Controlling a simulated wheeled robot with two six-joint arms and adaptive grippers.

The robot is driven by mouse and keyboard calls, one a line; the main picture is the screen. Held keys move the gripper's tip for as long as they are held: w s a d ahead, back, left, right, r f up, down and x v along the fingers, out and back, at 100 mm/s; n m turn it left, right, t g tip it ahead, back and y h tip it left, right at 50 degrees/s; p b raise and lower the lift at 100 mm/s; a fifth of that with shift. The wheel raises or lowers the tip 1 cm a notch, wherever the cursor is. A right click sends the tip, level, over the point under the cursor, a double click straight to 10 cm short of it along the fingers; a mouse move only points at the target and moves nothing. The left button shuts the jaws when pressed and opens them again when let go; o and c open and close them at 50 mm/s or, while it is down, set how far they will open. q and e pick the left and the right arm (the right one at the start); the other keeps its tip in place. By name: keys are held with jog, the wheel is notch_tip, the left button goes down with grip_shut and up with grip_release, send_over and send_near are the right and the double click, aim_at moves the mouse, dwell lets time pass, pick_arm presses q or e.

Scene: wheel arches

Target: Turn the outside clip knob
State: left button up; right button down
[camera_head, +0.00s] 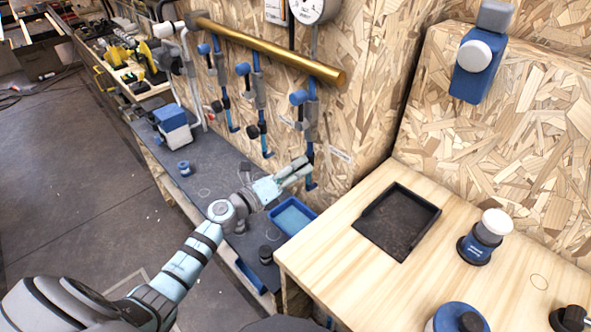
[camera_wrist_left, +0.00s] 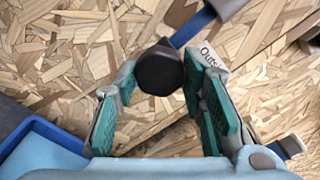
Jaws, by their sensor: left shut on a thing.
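My left gripper (camera_head: 297,170) reaches to the rightmost hanging clip (camera_head: 312,110) on the chipboard wall. In the left wrist view its teal-padded fingers are shut on a black knob (camera_wrist_left: 160,72), one finger on each side. A label beside the knob begins with "Outsi" (camera_wrist_left: 210,56); the rest of it is hidden by the right finger. In the head view the gripper hides this knob. My right gripper is not in view.
Two similar clips (camera_head: 257,90) hang to the left under a brass bar (camera_head: 270,52). A blue tray (camera_head: 292,217) lies on the dark shelf below the gripper. The wooden worktop (camera_head: 345,280) at right holds a black tray (camera_head: 362,215) and a white-topped knob (camera_head: 496,222).

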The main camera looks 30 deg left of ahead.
pick_arm(q)
jog(key=o, duration=1.1)
jog(key=shift+o, duration=0.2)
jog(key=v, duration=1.2)
